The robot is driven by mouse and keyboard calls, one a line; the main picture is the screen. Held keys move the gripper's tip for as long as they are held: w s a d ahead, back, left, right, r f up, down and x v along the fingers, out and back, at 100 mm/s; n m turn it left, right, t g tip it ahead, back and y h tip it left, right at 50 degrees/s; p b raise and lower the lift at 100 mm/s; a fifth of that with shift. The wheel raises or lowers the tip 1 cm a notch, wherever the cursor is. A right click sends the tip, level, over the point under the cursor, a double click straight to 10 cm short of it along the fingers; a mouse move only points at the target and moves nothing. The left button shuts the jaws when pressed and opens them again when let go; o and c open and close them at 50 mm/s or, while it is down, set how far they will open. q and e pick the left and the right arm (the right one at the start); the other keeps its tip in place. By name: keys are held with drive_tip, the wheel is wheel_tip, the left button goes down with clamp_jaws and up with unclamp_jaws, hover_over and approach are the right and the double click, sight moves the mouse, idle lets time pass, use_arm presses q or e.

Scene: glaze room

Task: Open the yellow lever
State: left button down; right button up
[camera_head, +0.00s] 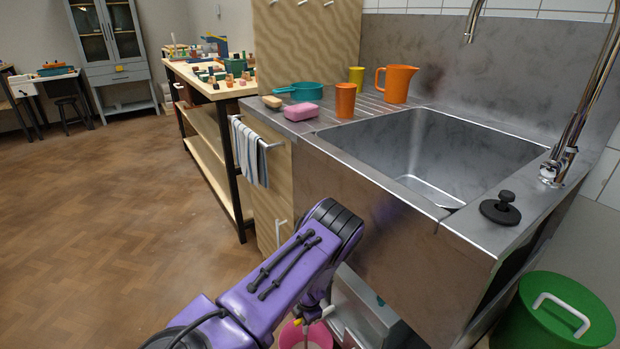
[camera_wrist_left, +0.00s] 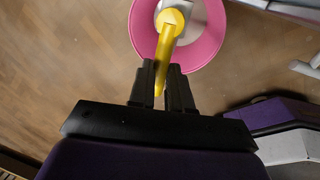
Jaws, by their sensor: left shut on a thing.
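The yellow lever (camera_wrist_left: 166,50) shows in the left wrist view, with a round yellow hub at its top end. My left gripper (camera_wrist_left: 167,82) is shut on the lever's lower end, one black finger on each side. A pink ring-shaped rim (camera_wrist_left: 212,40), like a bucket's, lies below the lever, with a pale grey part inside. In the head view my purple left arm reaches down in front of the sink cabinet, and its gripper (camera_head: 305,325) is mostly hidden near the pink bucket (camera_head: 318,340). The lever is too hidden there to make out. My right gripper is in neither view.
The steel sink (camera_head: 390,215) stands above and right of my left arm. A grey box-like unit (camera_head: 365,310) is right beside the arm. A green lidded bin (camera_head: 560,310) stands at the lower right. Open wooden floor (camera_head: 110,220) lies to the left.

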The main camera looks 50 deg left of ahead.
use_arm(q)
drive_tip(key=c, duration=1.1)
unclamp_jaws()
drive_tip(key=shift+w, duration=0.1)
drive_tip(key=shift+o, duration=0.2)
wheel_tip(320, 180, up, 10)
drive_tip(key=d+p, duration=0.2)
drive_tip(key=p, duration=0.1)
drive_tip(key=shift+r, duration=0.2)
drive_tip(key=shift+d, duration=0.1)
